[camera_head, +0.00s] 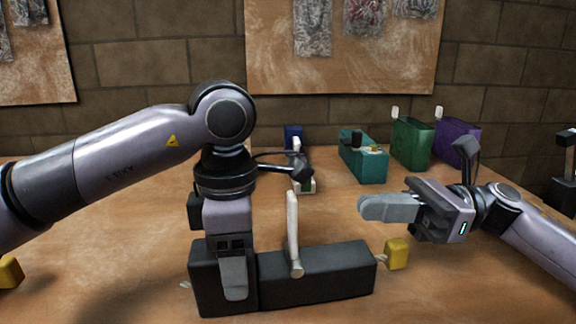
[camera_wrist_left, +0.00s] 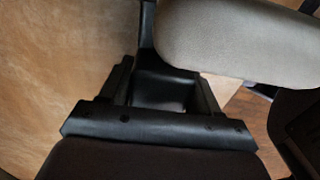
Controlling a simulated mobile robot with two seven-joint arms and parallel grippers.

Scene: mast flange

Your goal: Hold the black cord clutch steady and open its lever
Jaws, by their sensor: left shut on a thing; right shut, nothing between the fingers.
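The black cord clutch (camera_head: 325,274) lies on the table at the front middle of the head view. Its pale lever (camera_head: 292,225) stands nearly upright from the front of the body. My left gripper (camera_head: 233,278) points down and is shut on the left end of the black clutch. My right gripper (camera_head: 372,208) is shut and empty, to the right of the lever and apart from it, its fingers pointing left. In the left wrist view a large pale grey rounded shape fills the upper right; I cannot tell what it is.
Blue (camera_head: 293,136), teal (camera_head: 363,165), green (camera_head: 412,146) and purple (camera_head: 458,146) clutches stand at the back. A yellow block (camera_head: 397,254) sits at the black clutch's right end. Another yellow block (camera_head: 10,272) is at the left edge. The front right table is clear.

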